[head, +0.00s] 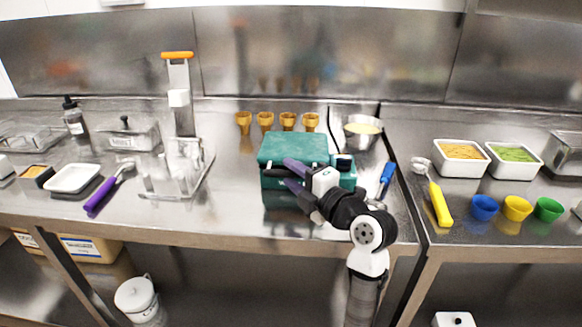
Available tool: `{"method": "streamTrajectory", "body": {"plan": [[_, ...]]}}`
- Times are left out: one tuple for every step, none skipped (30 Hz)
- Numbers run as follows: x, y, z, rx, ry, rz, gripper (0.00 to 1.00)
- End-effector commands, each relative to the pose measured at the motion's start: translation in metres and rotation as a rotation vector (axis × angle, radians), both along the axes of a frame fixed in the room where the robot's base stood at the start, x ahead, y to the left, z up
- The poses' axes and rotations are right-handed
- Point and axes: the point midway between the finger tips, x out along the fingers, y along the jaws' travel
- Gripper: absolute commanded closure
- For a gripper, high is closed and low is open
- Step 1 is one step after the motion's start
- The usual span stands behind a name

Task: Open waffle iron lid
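The waffle iron is a teal box (292,147) on the steel counter in the middle of the head view. Its lid lies flat and looks closed. A dark bar, perhaps its handle, shows at its front left. My gripper (286,171) is in front of the iron, coming from the lower right. Its two purple fingers are apart, one above the other, and point left along the iron's front. The dark bar shows near the fingertips; I cannot tell whether they touch it. My gripper and wrist hide part of the iron's front right.
Several golden cones (287,121) stand behind the iron, with a steel bowl (362,131) at its back right. A blue-handled tool (386,176) lies to the right. A clear stand (175,170) and a purple-handled scoop (101,195) are to the left. The counter front is clear left of my arm.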

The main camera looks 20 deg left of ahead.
Motion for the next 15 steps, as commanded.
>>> {"method": "streamTrajectory", "body": {"plan": [[0.0020,0.0043,0.0010,0.000,0.001,0.002,0.64],[0.0029,0.0059,0.0007,-0.001,0.000,0.002,0.64],[0.0038,0.0077,0.0004,-0.001,0.000,0.001,0.64],[0.0042,0.0086,0.0002,-0.001,0.000,0.001,0.64],[0.0046,0.0093,0.0001,-0.001,0.000,0.001,0.64],[0.0049,0.0100,-0.0001,-0.001,0.000,0.000,0.64],[0.0051,0.0101,-0.0003,0.000,-0.001,0.000,0.64],[0.0052,0.0102,-0.0004,0.000,-0.001,0.000,0.64],[0.0052,0.0100,-0.0005,0.000,-0.001,0.000,0.64],[0.0052,0.0099,-0.0005,0.000,-0.001,0.000,0.64],[0.0052,0.0099,-0.0005,0.000,-0.001,0.000,0.64],[0.0051,0.0099,-0.0005,0.000,-0.001,0.000,0.64],[0.0051,0.0099,-0.0005,0.000,-0.001,0.000,0.65],[0.0051,0.0098,-0.0005,0.000,-0.001,0.000,0.69],[0.0051,0.0098,-0.0004,0.000,-0.001,0.000,0.74]]}}
